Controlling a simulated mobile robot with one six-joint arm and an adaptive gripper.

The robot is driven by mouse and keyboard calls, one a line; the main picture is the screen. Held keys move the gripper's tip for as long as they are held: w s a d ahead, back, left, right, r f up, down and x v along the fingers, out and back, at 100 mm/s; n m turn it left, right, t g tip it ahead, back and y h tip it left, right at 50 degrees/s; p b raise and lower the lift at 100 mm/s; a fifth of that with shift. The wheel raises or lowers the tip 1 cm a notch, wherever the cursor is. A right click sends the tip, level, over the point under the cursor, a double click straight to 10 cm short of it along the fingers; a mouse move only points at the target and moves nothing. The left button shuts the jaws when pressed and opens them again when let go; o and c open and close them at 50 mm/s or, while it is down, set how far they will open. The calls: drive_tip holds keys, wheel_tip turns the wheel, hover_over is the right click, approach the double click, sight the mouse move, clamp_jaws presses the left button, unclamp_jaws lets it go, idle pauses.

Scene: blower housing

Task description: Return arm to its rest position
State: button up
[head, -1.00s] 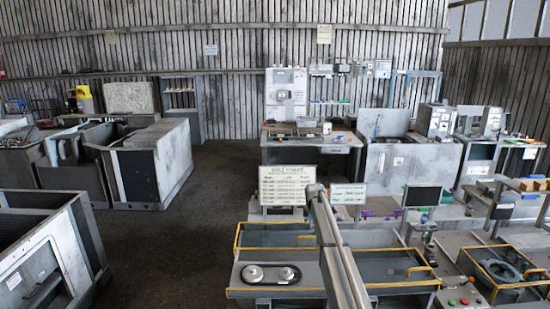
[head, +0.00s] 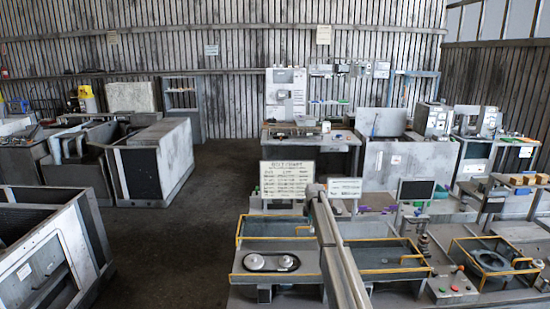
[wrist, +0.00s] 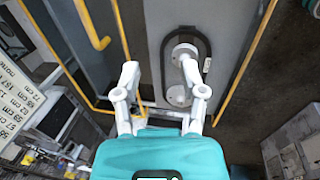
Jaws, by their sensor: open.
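My arm (head: 338,250) reaches forward from the bottom of the head view over the middle of the workbench. Its gripper end cannot be made out there. In the wrist view my gripper (wrist: 162,88) has its two pale fingers spread apart, with nothing between the tips. A teal part of my wrist fills the bottom of that view. A two-pulley unit (head: 271,262) lies on the grey bench left of my arm. Its two round pulleys, ringed by a dark oblong outline (wrist: 182,65), appear beyond the fingers, apart from them.
Yellow rails (head: 392,270) edge the bench around my arm. A printed chart board (head: 286,180), a smaller sign and a dark monitor (head: 416,190) stand behind. A ring fixture (head: 490,262) is at right. Grey housings (head: 50,240) stand at left, with open floor (head: 180,240) between.

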drive_tip(key=s+f+m+b, duration=0.6)
drive_tip(key=s, duration=1.1)
drive_tip(key=s+f+m+g+b, duration=0.1)
drive_tip(key=s+f+m+b, duration=0.5)
drive_tip(key=s, duration=1.2)
drive_tip(key=s+f+m+g+b, duration=0.1)
drive_tip(key=s+f+m+b, duration=0.5)
drive_tip(key=s, duration=1.2)
drive_tip(key=shift+s+d+f+b, duration=0.3)
drive_tip(key=shift+f+b, duration=0.2)
drive_tip(key=shift+f, duration=0.2)
